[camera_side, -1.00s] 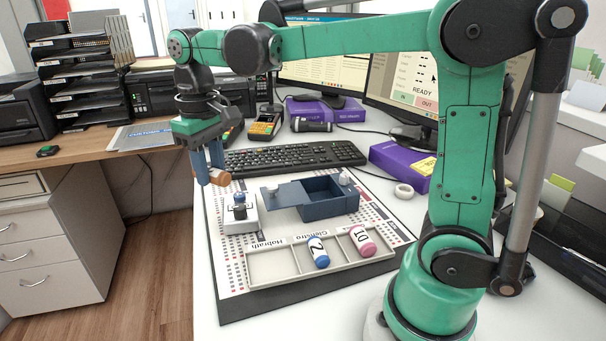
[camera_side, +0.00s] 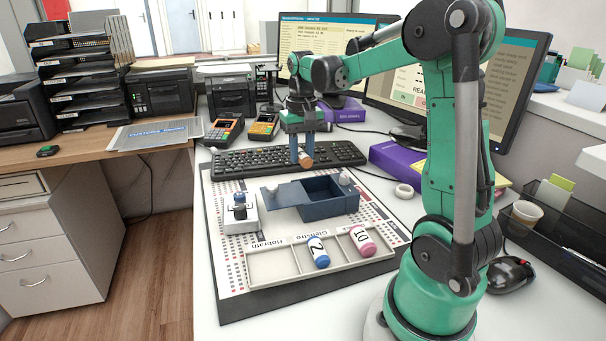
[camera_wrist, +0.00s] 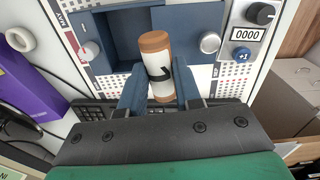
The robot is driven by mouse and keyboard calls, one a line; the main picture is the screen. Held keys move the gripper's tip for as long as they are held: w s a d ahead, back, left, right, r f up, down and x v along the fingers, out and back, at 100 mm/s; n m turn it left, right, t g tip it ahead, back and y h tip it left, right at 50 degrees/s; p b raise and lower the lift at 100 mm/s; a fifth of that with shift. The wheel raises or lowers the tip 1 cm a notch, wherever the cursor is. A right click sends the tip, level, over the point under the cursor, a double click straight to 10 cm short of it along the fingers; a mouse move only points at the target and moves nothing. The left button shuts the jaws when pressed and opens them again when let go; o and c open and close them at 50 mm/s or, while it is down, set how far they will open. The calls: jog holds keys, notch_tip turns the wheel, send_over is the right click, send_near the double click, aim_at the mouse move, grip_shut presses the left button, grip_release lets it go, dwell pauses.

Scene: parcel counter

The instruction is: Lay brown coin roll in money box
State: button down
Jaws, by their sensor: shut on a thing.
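The brown coin roll (camera_side: 306,162), white with brown ends and a black mark, also shows in the wrist view (camera_wrist: 156,66). My gripper (camera_side: 302,156) is shut on it, a finger on each side, and it also shows in the wrist view (camera_wrist: 153,88). The roll is in the air, apart from the box. The blue money box (camera_side: 332,207) stands on the printed board below, with its top open. Its flat lid (camera_side: 284,197) sticks out to the left. The wrist view shows part of the box (camera_wrist: 88,27) beyond the roll.
A divided tray (camera_side: 272,268) at the board's front holds a blue-ended roll (camera_side: 318,252) and a pink roll (camera_side: 362,240). A white counter device (camera_side: 240,214) stands left of the box. A keyboard (camera_side: 288,157) lies behind, and a tape ring (camera_side: 403,190) lies to the right.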

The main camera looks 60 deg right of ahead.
aim_at(314, 178)
jog(key=shift+m, duration=0.6)
jog(key=shift+s+d+f, duration=0.3)
jog(key=shift+d+f, duration=0.1)
jog(key=shift+f, duration=0.85)
jog(key=shift+s+d+f, duration=0.3)
jog(key=shift+d+f, duration=0.1)
jog(key=shift+f, duration=0.8)
jog(key=shift+s+d+f, duration=0.3)
jog(key=shift+d+f, duration=0.1)
jog(key=shift+f, duration=0.85)
jog(key=c, duration=0.5)
grip_release()
jog(key=shift+c, duration=0.2)
notch_tip(314, 178, up, 6)
jog(key=shift+f, duration=0.15)
